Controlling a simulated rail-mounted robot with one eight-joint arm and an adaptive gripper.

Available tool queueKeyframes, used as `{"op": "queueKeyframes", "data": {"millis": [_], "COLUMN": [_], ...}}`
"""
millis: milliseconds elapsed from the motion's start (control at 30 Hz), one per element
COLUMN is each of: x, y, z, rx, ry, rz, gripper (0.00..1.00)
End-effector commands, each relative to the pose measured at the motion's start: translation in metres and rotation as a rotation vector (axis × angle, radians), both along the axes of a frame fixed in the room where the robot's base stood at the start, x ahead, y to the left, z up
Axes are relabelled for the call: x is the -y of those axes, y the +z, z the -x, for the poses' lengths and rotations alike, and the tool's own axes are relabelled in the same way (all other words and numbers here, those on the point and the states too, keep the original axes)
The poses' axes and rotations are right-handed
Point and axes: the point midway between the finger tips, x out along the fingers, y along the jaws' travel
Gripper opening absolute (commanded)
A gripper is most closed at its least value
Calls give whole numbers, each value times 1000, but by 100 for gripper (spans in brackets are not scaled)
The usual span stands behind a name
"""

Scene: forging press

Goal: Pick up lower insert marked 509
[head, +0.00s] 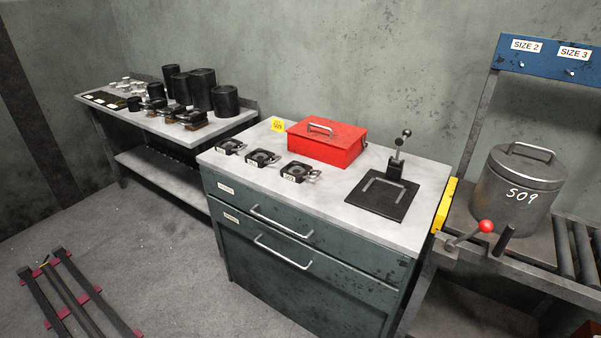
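Three small black inserts with wire handles and pale labels sit in a row on the cabinet's grey top: a left one (230,147), a middle one (262,158) and a right one (298,172). Their label markings are too small to read surely, so I cannot tell which one is marked 509. A yellow note (277,125) behind them carries small writing that seems to end in 509. A large grey lidded container (518,193) at the right has 509 written on its side. My gripper is not in view.
A red toolbox (327,142) stands close behind the inserts. A black plate with an upright ball-topped lever (396,170) is to the right. A back-left table (180,130) holds several black cylinders. Dark rails (70,290) lie on the floor. The cabinet's front-middle top is clear.

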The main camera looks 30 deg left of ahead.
Motion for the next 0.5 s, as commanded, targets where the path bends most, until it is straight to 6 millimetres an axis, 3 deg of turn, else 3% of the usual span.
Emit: {"op": "queueKeyframes", "data": {"millis": [367,500], "x": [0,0], "y": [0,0], "z": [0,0], "rx": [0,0], "ry": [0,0], "rz": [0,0], "gripper": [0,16]}}
